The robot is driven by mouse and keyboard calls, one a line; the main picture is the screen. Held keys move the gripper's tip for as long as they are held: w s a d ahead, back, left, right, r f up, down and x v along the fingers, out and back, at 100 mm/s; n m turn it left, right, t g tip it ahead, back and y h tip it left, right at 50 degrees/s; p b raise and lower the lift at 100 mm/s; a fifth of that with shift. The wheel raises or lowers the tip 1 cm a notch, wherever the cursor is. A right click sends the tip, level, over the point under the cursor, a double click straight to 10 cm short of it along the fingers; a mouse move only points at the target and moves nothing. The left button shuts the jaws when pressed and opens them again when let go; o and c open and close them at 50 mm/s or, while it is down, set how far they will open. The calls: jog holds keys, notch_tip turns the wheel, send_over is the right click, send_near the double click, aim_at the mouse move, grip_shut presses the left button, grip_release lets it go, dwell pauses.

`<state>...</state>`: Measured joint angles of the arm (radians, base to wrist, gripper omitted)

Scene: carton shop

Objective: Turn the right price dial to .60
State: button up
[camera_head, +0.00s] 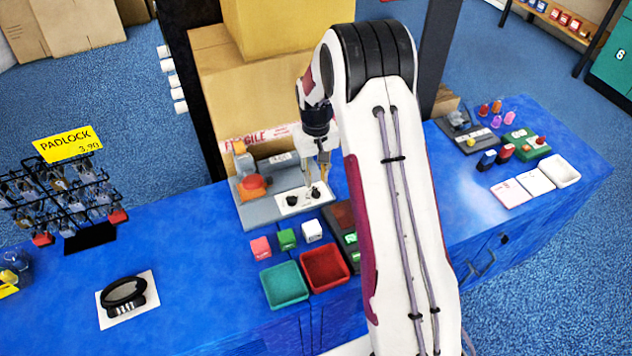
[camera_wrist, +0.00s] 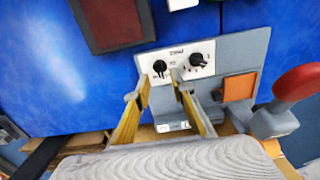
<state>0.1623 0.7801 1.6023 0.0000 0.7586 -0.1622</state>
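A grey machine (camera_head: 232,186) on the blue counter carries a white panel (camera_head: 290,208) with two black dials. The right dial (camera_head: 316,192) sits beside the left dial (camera_head: 292,200). The wrist view is turned round, so the right dial (camera_wrist: 160,67) shows at left and the left dial (camera_wrist: 197,60) at right. My gripper (camera_head: 318,180) is over the panel, pointing down. In the wrist view my gripper (camera_wrist: 162,84) has its yellow fingers apart, one to each side of the right dial, with no visible contact. The dial markings are too small to read.
The machine has a red knob (camera_wrist: 298,82) on a lever and an orange square (camera_wrist: 240,87) beside the panel. A cardboard box stands behind it. Small coloured blocks, a green tray (camera_head: 284,286) and a red tray (camera_head: 324,268) lie in front. A padlock rack stands left.

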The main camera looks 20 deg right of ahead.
aim_at(316, 190)
notch_tip(316, 190, up, 8)
jog(key=shift+f, duration=0.15)
dwell(0.8)
jog(key=s+a+r+t, duration=0.2)
jog(key=s+r, duration=0.5)
jog(key=s, duration=0.4)
jog(key=s+a+r+t, duration=0.1)
jog(key=s+a+r, duration=0.3)
jog(key=s+r, duration=0.3)
jog(key=s+a+r+t, duration=0.2)
jog(key=s+r, duration=0.5)
jog(key=s, duration=0.8)
jog(key=shift+s+a+t, duration=0.15)
jog(key=shift+a+t, duration=0.15)
jog(key=shift+a, duration=0.25)
dwell(0.6)
